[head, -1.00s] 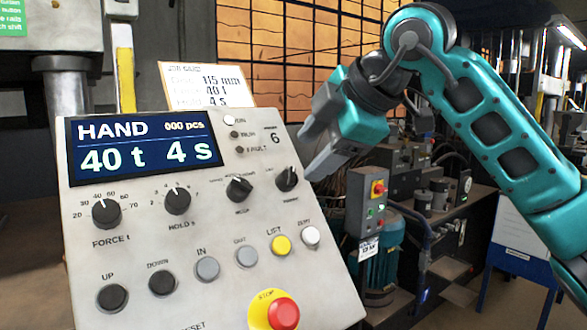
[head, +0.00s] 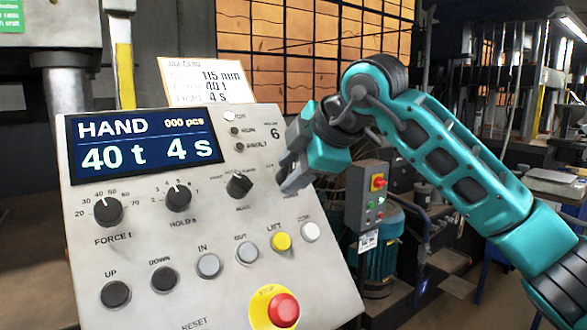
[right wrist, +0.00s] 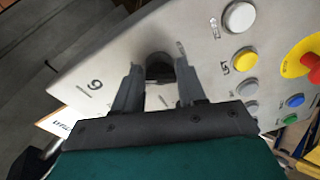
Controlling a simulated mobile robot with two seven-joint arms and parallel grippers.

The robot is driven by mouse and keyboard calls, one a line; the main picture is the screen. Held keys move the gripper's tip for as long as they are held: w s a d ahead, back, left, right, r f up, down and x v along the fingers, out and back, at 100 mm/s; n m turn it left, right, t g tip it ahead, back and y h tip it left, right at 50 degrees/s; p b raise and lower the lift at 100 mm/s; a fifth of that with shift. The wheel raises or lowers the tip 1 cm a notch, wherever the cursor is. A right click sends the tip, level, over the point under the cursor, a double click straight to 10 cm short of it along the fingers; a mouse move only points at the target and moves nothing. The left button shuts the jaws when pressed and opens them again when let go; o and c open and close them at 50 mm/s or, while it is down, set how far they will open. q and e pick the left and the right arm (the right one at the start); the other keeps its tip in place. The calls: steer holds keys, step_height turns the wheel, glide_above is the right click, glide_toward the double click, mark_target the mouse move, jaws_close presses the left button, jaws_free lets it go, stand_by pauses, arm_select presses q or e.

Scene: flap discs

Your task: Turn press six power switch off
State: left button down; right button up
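The press six control panel (head: 215,215) is pale grey, tilted, with a "6" and a lit display (head: 143,148) reading HAND, 000 pcs, 40 t, 4 s. My right gripper (head: 286,182) is at the panel's upper right edge, over the power switch, which it hides in the head view. In the right wrist view the power switch (right wrist: 158,68) is a black round knob between the two fingertips of my right gripper (right wrist: 158,75). The fingers are apart, one on each side of it, with gaps visible. Contact cannot be told. My left gripper is out of view.
The black mode knob (head: 239,185) is just left of my right gripper. Below are the yellow LIFT button (head: 281,241), the white button (head: 311,232) and the red stop button (head: 283,310). A grey box with a red button (head: 366,198) stands behind, right of the panel.

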steer(key=c, duration=0.6)
steer(key=n+b, duration=0.2)
steer(key=n, duration=0.3)
steer(key=shift+r+n, duration=0.1)
steer(key=shift+n, duration=0.3)
steer(key=n+b, duration=0.1)
steer(key=n, duration=0.2)
steer(key=shift+h, duration=0.3)
steer(key=shift+n+b, duration=0.4)
steer(key=shift+n, duration=0.9)
